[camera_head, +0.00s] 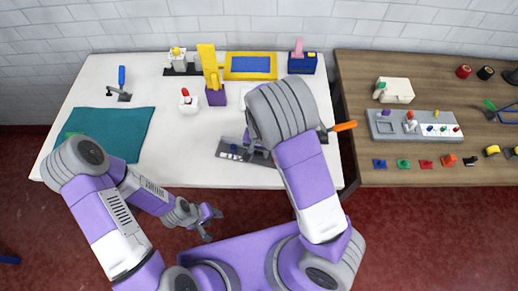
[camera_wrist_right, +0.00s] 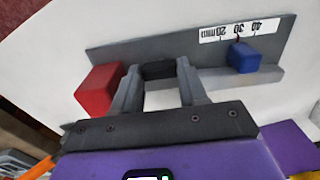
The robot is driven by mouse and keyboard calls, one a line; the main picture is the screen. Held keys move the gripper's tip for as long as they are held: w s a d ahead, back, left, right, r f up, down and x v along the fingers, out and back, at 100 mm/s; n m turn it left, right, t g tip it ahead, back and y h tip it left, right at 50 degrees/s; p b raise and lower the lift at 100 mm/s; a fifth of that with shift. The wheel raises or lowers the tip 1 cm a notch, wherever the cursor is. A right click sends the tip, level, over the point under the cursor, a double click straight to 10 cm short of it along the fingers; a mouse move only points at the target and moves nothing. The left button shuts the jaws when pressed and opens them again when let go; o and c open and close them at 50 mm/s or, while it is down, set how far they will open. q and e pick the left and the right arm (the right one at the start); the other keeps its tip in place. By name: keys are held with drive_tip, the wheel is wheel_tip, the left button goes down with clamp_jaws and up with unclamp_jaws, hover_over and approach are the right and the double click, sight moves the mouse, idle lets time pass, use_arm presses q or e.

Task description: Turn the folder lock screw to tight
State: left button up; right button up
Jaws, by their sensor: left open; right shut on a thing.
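In the right wrist view a grey folder (camera_wrist_right: 120,58) with an upright plate and a millimetre scale (camera_wrist_right: 226,32) lies on the white table. A black knob (camera_wrist_right: 158,70), apparently the lock screw, sits between the fingers of my right gripper (camera_wrist_right: 158,82), which is shut on it. A red block (camera_wrist_right: 100,88) is left of the fingers; a blue block (camera_wrist_right: 243,58) is under the scale. In the head view the folder (camera_head: 228,151) is partly hidden by my right arm. My left gripper (camera_head: 207,222) is open and empty, in front of the table's front edge.
A teal cloth (camera_head: 120,130) and a blue-handled tool (camera_head: 122,82) lie on the left of the white table (camera_head: 185,150). An orange-handled tool (camera_head: 344,126) is right of my right arm. A wooden table (camera_head: 375,172) with small parts stands right.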

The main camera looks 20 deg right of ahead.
sight(259, 153)
drive_tip(key=o, duration=0.8)
drive_tip(key=shift+r, duration=0.1)
wheel_tip(259, 153, up, 8)
drive_tip(key=shift+f+p, duration=0.25)
drive_tip(key=shift+p, duration=0.75)
